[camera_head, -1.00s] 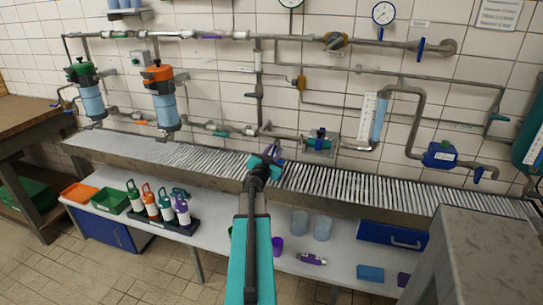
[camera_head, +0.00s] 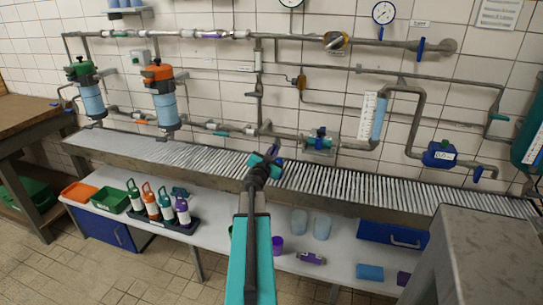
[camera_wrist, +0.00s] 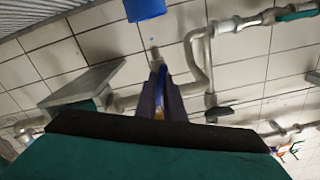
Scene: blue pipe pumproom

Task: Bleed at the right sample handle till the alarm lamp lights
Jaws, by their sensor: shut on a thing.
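My gripper (camera_head: 270,156) is in front of the lower pipe, just above the ribbed drain grating. In the wrist view my gripper (camera_wrist: 160,95) has its dark purple fingers closed around a narrow blue handle (camera_wrist: 161,76). The handle sits below a short pipe stub. In the head view my own gripper mostly hides it. I cannot tell from the pictures whether it is the right sample handle. I cannot make out a lit alarm lamp.
The drain grating (camera_head: 400,193) runs along the wall. A grey cabinet (camera_head: 485,250) stands at front right. Bottles (camera_head: 166,204), trays and cups (camera_head: 321,224) are on the lower shelf. A blue-handled valve block (camera_head: 319,142) and a blue pump (camera_head: 439,154) are on the pipes right of my gripper.

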